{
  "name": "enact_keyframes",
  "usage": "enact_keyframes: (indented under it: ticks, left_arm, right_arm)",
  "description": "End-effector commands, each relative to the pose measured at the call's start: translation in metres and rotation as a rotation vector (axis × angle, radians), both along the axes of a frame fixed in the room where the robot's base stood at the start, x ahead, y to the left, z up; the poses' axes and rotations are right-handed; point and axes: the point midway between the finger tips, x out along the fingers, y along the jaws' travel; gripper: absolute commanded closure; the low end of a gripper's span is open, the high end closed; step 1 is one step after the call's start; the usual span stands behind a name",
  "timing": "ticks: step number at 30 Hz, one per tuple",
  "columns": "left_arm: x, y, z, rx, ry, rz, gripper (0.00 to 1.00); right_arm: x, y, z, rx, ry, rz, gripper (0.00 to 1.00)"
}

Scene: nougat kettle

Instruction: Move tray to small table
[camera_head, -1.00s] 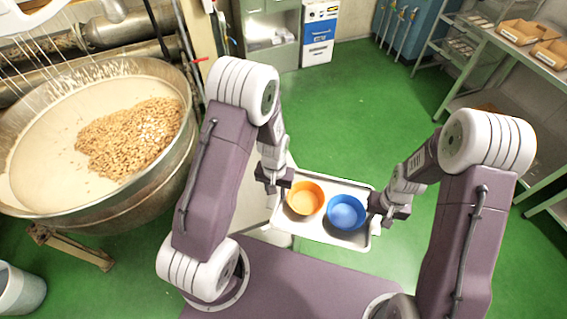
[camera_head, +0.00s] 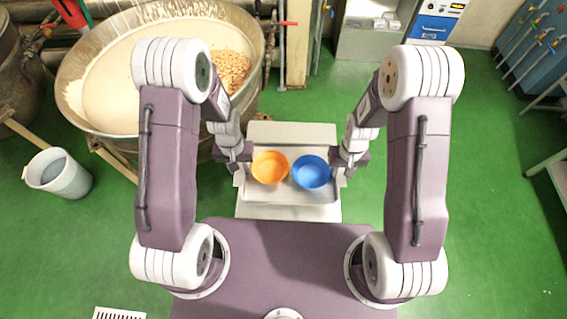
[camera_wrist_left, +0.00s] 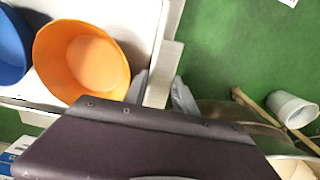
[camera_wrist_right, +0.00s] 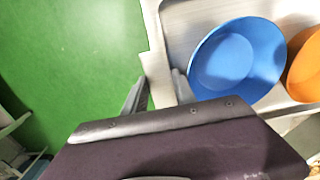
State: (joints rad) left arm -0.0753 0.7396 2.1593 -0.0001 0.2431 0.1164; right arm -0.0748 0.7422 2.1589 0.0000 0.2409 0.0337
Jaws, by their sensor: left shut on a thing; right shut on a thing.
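The light metal tray (camera_head: 288,193) is level between my two grippers, with an orange bowl (camera_head: 270,168) and a blue bowl (camera_head: 311,173) side by side in it. My left gripper (camera_head: 238,167) is shut on the tray's left handle, and the left wrist view shows its fingers around it (camera_wrist_left: 158,90). My right gripper (camera_head: 346,168) is shut on the right handle, also seen in the right wrist view (camera_wrist_right: 157,92). A pale grey small table (camera_head: 290,132) shows beyond and in front of the tray, which covers its middle. I cannot tell whether they touch.
A large kettle (camera_head: 105,95) with nougat and nuts (camera_head: 232,72) stands close behind on the left. A white bin (camera_head: 58,174) is on the floor at left. A grey cabinet (camera_head: 365,35) stands at the back. Green floor is clear on the right.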

Motion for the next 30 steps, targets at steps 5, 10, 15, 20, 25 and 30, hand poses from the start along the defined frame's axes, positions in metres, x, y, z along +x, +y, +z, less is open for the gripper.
enact_keyframes:
  ticks: [5, 10, 15, 20, 25, 30]
  left_arm:
    - [0.0, 0.0, 0.001, 0.0, -0.001, 0.0, 1.0]
    - [0.0, 0.0, -0.001, 0.0, -0.001, 0.0, 1.0]
    - [0.0, 0.0, -0.01, 0.0, -0.001, 0.0, 1.0]
    - [0.0, 0.0, -0.024, 0.0, -0.001, 0.0, 1.0]
    - [0.0, 0.0, -0.041, 0.0, -0.001, 0.0, 1.0]
    - [0.0, 0.0, -0.049, 0.0, -0.001, 0.0, 0.59]
  right_arm:
    - [0.0, 0.0, 0.001, 0.0, -0.001, 0.0, 1.0]
    - [0.0, 0.0, -0.001, 0.0, -0.001, 0.0, 1.0]
    - [0.0, 0.0, -0.01, 0.0, -0.001, 0.0, 1.0]
    - [0.0, 0.0, -0.024, 0.0, -0.001, 0.0, 1.0]
    - [0.0, 0.0, -0.041, 0.0, -0.001, 0.0, 1.0]
    - [0.0, 0.0, -0.049, 0.0, -0.001, 0.0, 0.59]
